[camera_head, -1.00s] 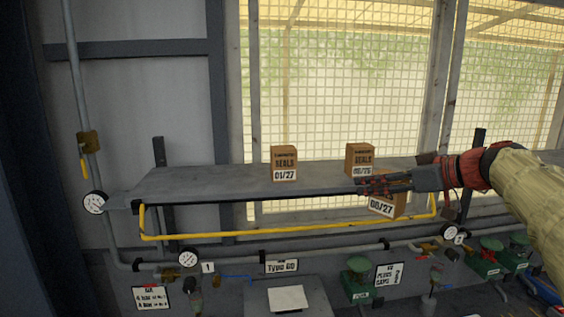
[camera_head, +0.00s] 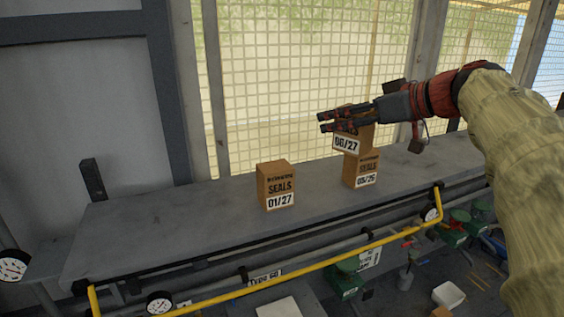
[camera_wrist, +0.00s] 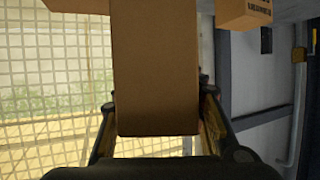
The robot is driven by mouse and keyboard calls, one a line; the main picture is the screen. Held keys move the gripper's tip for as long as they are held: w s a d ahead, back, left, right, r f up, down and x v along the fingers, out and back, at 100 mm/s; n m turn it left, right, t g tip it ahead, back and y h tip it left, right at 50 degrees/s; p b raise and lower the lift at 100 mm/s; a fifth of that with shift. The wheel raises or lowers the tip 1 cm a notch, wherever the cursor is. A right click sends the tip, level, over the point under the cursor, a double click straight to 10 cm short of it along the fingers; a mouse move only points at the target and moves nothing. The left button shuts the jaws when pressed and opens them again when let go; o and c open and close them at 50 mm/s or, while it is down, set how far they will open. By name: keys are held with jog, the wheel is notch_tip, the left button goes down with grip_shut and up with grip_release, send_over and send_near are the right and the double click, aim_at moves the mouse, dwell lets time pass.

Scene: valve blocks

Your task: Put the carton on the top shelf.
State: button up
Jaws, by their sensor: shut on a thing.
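My gripper (camera_head: 338,119) is shut on a brown carton (camera_head: 347,144) with a white label that seems to read 06/27. In the head view the carton is above the grey shelf (camera_head: 150,232), in front of or over another carton (camera_head: 362,170) marked 05/26; I cannot tell whether they touch. A carton marked 01/27 (camera_head: 275,184) stands upright on the shelf to the left. In the wrist view the held carton (camera_wrist: 156,70) fills the middle between the fingers.
A yellow rail (camera_head: 330,254) runs along below the shelf's front edge. A mesh window (camera_head: 300,80) is behind the shelf. The shelf is bare left of the 01/27 carton. Gauges (camera_head: 160,303) and green valve blocks sit lower down.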

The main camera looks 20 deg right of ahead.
jog(key=shift+w+a+f+p, duration=0.15)
jog(key=shift+w+a+f, duration=1.2)
jog(key=shift+f, duration=0.55)
jog(key=shift+w+a+f+p, duration=0.15)
jog(key=shift+w+a+f, duration=1.15)
jog(key=shift+f, duration=0.55)
jog(key=shift+w+a+f+p, duration=0.15)
jog(key=shift+w+a+f, duration=1.2)
jog(key=shift+f, duration=0.55)
jog(key=shift+w+d+f, duration=0.1)
jog(key=shift+d+f, duration=0.05)
jog(key=shift+d, duration=0.05)
jog(key=o, duration=1.1)
jog(key=shift+d, duration=0.1)
jog(key=b+v, duration=0.1)
jog(key=v, duration=1.1)
